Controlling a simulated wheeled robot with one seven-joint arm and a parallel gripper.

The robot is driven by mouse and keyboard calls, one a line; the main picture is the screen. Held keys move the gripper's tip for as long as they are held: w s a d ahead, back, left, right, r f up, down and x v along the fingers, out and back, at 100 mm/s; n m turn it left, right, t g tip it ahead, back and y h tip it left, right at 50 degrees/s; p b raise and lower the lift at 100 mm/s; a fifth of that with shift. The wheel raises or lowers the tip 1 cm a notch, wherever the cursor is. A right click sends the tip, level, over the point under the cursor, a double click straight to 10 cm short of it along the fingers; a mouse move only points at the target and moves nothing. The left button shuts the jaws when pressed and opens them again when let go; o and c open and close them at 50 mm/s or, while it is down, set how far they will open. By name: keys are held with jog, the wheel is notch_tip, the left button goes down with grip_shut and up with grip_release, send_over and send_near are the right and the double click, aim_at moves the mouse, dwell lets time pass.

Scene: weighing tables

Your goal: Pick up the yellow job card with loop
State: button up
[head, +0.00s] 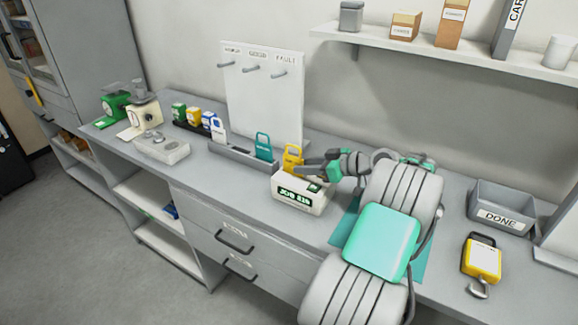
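The yellow job card (292,157) stands upright at the right end of a long grey rack on the counter, with its loop at the top. My gripper (308,172) reaches in from the right, low and close beside the card. Its grey fingers are small here and partly overlap the card's surroundings. I cannot tell whether they touch the card or how far apart they are. The card's lower part is hidden behind the white JOB box (298,198).
A teal card (263,147) stands left of the yellow one in the grey rack (232,155). A pegboard (262,100) rises behind. A grey DONE bin (502,208) and a yellow hooked device (481,258) are at right. Scales (140,115) stand at left.

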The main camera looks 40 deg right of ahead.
aim_at(284, 165)
jog(key=p+x, duration=0.1)
jog(key=x, duration=0.4)
jog(key=shift+w+d+r+p, duration=0.1)
jog(key=shift+w+d+p, duration=0.1)
jog(key=shift+p, duration=0.2)
grip_shut()
